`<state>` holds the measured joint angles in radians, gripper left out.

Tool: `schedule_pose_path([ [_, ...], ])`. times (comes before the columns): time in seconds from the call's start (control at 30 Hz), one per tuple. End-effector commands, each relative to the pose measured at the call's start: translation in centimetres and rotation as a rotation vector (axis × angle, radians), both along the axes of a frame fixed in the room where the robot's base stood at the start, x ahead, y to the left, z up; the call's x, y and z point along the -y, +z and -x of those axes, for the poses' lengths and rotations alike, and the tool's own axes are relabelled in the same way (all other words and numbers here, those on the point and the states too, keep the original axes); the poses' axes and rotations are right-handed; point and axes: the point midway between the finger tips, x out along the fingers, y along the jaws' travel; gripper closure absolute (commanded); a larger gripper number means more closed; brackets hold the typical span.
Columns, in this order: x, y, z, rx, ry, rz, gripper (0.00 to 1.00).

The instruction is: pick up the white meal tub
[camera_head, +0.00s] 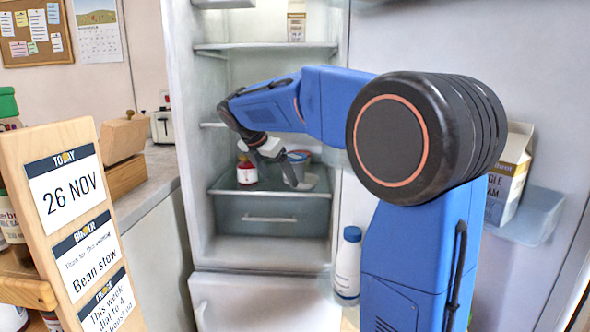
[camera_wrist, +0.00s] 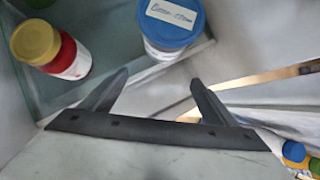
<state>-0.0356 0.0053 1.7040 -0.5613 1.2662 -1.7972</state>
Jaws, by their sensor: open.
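The white meal tub has a blue lid with a handwritten label. In the wrist view the tub (camera_wrist: 165,52) stands upright near the top middle, just beyond my fingertips. In the head view the tub (camera_head: 299,156) is on the fridge's lower glass shelf, partly hidden behind my gripper (camera_head: 275,166). My gripper is open and empty. In the wrist view its two fingers (camera_wrist: 158,78) point toward the tub, with a gap showing between them and it. The lower part of the tub is hard to make out.
A red jar with a yellow lid (camera_wrist: 54,50) stands left of the tub; it also shows in the head view (camera_head: 247,173). A drawer (camera_head: 270,217) lies below the shelf. A white bottle (camera_head: 348,265) and a carton (camera_head: 508,172) stand on the right.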

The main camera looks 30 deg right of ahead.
Motion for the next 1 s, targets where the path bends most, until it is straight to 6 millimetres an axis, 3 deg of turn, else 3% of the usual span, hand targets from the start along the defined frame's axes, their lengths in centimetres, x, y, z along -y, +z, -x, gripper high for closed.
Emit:
schedule_pose_path([
  [0.2, 2.4, 0.0, -0.9, 0.001, -0.002, -0.001, 0.19],
  [0.47, 3.4, 0.0, -1.4, 0.001, -0.003, -0.002, 0.19],
  [0.8, 7.7, -0.2, -3.0, 0.0, -0.004, -0.001, 0.19],
  [1.0, 7.9, -1.0, -3.2, 0.002, -0.001, -0.001, 0.19],
])
